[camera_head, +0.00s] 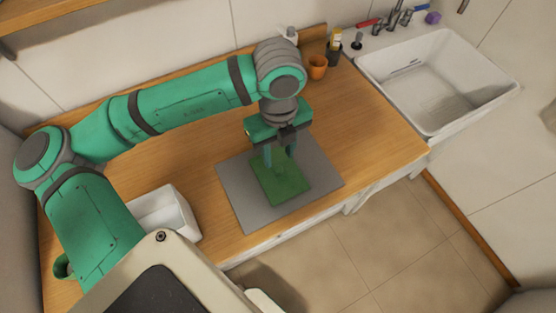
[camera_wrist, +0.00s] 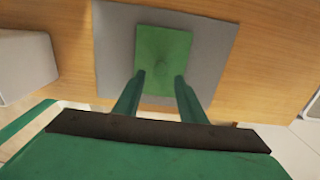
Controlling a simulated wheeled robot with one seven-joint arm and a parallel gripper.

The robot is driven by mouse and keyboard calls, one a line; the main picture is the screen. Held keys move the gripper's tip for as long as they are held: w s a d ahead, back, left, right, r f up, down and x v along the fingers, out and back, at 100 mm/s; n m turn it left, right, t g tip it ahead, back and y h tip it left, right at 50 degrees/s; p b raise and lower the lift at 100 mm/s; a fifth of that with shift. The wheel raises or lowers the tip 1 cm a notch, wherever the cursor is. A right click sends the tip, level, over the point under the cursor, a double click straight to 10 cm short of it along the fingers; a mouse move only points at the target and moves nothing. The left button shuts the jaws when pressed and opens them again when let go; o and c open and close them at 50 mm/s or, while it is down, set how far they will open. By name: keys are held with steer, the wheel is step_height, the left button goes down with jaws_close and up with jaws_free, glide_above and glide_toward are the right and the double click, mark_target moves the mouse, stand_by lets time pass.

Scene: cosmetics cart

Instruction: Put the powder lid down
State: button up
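My gripper (camera_head: 280,157) points down over the green board (camera_head: 294,190), with its two fingers apart. The wrist view shows clear space between the fingertips (camera_wrist: 159,77) and the green board (camera_wrist: 165,47) beyond them. I see nothing held between the fingers. A faint, small mark or low shape (camera_wrist: 160,66) shows on the board between the fingertips; I cannot tell what it is. I cannot make out the powder lid clearly in either view.
The board lies on a grey mat (camera_head: 237,193) on the wooden counter (camera_head: 375,135). A white bin (camera_head: 180,222) stands left of the mat. An orange cup (camera_head: 317,67) and small bottles are at the back, near the white sink (camera_head: 437,85). Counter right of the mat is clear.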

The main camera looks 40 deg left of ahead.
step_height(320, 180, up, 6)
steer(key=shift+f, duration=0.1)
stand_by(0.6)
